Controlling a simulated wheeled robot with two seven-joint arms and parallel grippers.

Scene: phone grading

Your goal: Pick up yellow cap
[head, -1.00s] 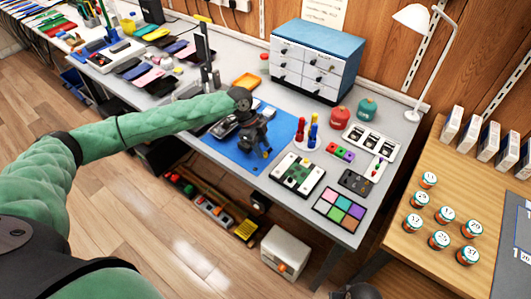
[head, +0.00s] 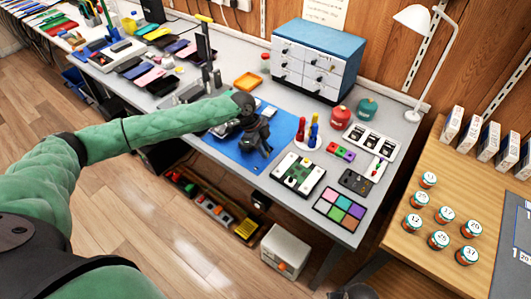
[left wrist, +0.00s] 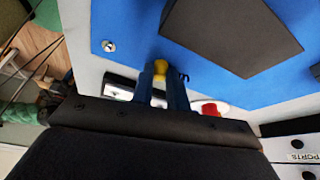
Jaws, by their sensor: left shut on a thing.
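The yellow cap (left wrist: 160,68) is a small round yellow piece between the fingertips of my left gripper in the left wrist view. My left gripper (left wrist: 166,78) is shut on it, over the edge of the blue mat (left wrist: 125,20). In the head view my left gripper (head: 262,150) is low over the right part of the blue mat (head: 285,125), and the cap is hidden there. A dark part at the bottom edge of the head view may be my right gripper (head: 355,291); its jaws cannot be made out.
A green board in a white frame (head: 298,176) and a colour palette (head: 339,209) lie toward the front. A blue drawer cabinet (head: 317,58) stands behind. A red jar (head: 340,117) is near it.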

